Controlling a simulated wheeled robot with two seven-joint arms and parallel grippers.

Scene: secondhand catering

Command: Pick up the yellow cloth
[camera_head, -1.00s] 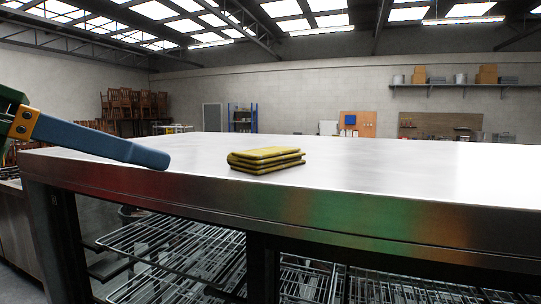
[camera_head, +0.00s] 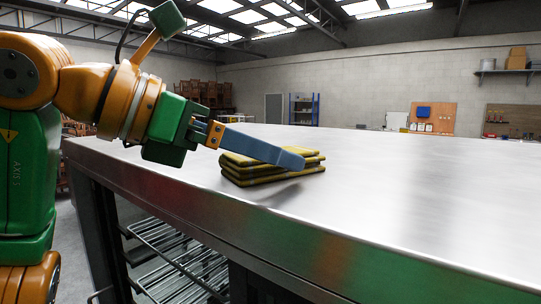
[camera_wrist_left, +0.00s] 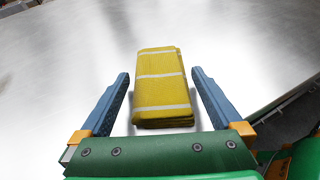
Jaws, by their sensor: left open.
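The yellow cloth (camera_head: 244,177) is folded into a thick stack and lies on the steel counter top (camera_head: 400,190). In the left wrist view the cloth (camera_wrist_left: 161,88) shows pale stripes across it and sits between the two blue fingers. My left gripper (camera_wrist_left: 158,92) is open, with a gap between each finger and the cloth. In the head view the left gripper (camera_head: 290,160) reaches in from the left, and a blue finger covers part of the cloth. I cannot tell the exact height of the fingers against the cloth. My right gripper is not in view.
The counter's front edge (camera_head: 215,210) runs close by the cloth, with wire racks (camera_head: 180,262) below it. The counter top to the right of the cloth is clear. Stacked chairs, a blue shelf (camera_head: 303,108) and wall boards stand far behind.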

